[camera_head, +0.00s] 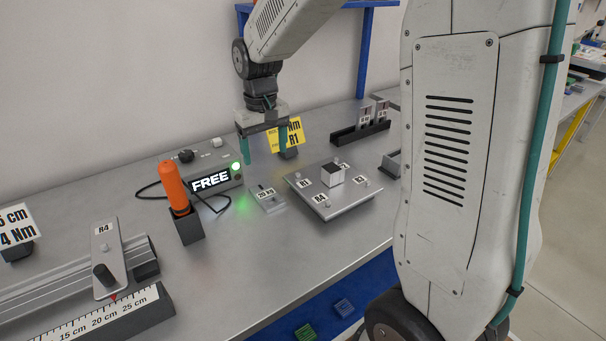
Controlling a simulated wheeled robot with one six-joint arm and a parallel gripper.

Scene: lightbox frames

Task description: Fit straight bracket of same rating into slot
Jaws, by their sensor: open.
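My gripper (261,152) hangs fingers-down above the back of the grey bench, open with nothing between its teal fingers. Two upright pale pieces with small labels, one at the left (365,117) and one at the right (382,110), stand in a black slotted rack (348,136) at the back right; their ratings are too small to read. I cannot tell whether they are straight brackets. A square metal plate (318,206) carries labelled posts and a central block (332,174). A small labelled grey plate (267,198) lies left of it. A yellow card (294,137) reading "Nm" and "R1" stands partly behind my gripper.
A box showing "FREE" (211,181) has a lit green lamp. An orange-handled tool (174,188) stands in a black holder. At left are a scaled rail (90,319), an R4-labelled slider (106,258) and a white card (17,230). The front middle bench is clear.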

